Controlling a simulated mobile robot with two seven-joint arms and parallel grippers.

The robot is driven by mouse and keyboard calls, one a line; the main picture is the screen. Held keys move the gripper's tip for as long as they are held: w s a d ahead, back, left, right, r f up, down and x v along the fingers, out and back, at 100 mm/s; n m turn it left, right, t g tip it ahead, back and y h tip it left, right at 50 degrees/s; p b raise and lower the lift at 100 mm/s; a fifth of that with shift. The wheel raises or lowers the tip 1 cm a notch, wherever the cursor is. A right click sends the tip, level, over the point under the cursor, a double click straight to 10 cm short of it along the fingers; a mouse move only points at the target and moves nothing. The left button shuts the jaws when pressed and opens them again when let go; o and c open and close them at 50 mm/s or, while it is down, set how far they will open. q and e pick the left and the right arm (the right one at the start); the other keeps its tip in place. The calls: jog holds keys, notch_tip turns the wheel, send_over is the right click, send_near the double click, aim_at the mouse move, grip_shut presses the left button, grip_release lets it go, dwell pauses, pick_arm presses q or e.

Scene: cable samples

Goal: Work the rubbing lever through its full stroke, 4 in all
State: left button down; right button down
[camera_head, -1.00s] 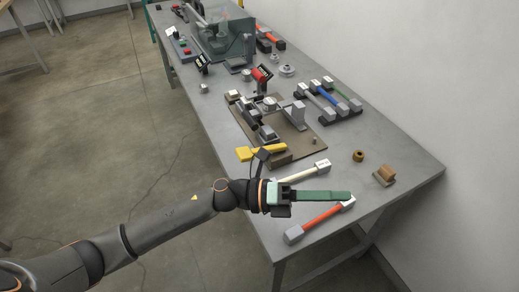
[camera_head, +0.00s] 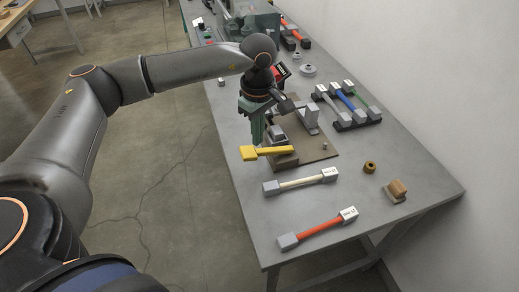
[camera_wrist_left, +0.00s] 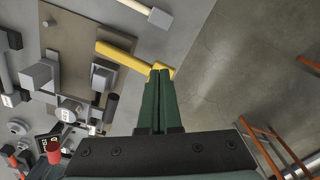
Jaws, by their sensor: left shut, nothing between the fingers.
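The yellow rubbing lever (camera_head: 268,152) sticks out to the left from the near side of the brown-based rig (camera_head: 322,153). In the left wrist view the lever (camera_wrist_left: 120,56) runs from the brown board to a wider yellow end block. My left gripper (camera_head: 257,140) points down, with its green fingers shut and nothing between them. In the left wrist view the closed fingertips (camera_wrist_left: 160,72) overlap the lever's wide end. Whether they touch it or are just above it, I cannot tell. My arm and gripper hide part of the rig. My right gripper is not in view.
A cream-handled cable sample (camera_head: 302,182) and a red one (camera_head: 318,229) lie on the grey table (camera_head: 350,205) near its front. Several more samples sit in a rack (camera_head: 358,122) on the right.

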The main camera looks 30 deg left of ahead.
aim_at(250, 152)
pick_arm(q)
jog(key=shift+w+a+r+y, duration=0.25)
jog(key=shift+a+r, duration=0.1)
jog(key=shift+a, duration=0.25)
jog(key=shift+w+a+r+y, duration=0.15)
jog(key=shift+a+r+y, duration=0.15)
jog(key=shift+a, duration=0.25)
jog(key=f+b, duration=0.1)
jog(key=f, duration=0.1)
jog(key=f+b, duration=0.4)
jog(key=shift+a+f, duration=0.25)
jog(key=shift+f, duration=0.1)
jog(key=shift+w+f, duration=0.1)
jog(key=shift+f, duration=0.05)
